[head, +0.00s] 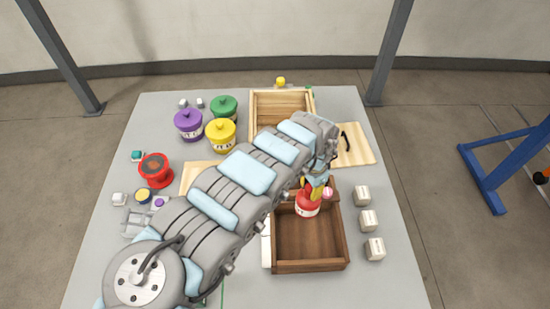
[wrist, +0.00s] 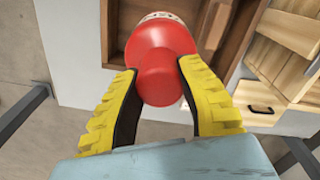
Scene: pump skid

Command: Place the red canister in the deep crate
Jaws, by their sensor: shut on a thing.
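The red canister (head: 307,206) is held in my gripper (head: 318,182), over the back part of a dark brown wooden crate (head: 310,266). In the wrist view, the yellow fingers of my gripper (wrist: 158,78) close on the narrow red top of the canister (wrist: 158,45) from both sides. The canister's wider body, with a white label band, points away from the wrist camera. The dark crate (wrist: 237,42) shows behind it. Its visible floor is bare. I cannot tell whether the canister touches the crate. A light wooden crate (head: 252,112) stands at the back.
A red round object (head: 156,170) sits at the left. White blocks (head: 368,221) line the right side. A light board (head: 358,152) with a black handle lies back right. My arm hides the table's middle.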

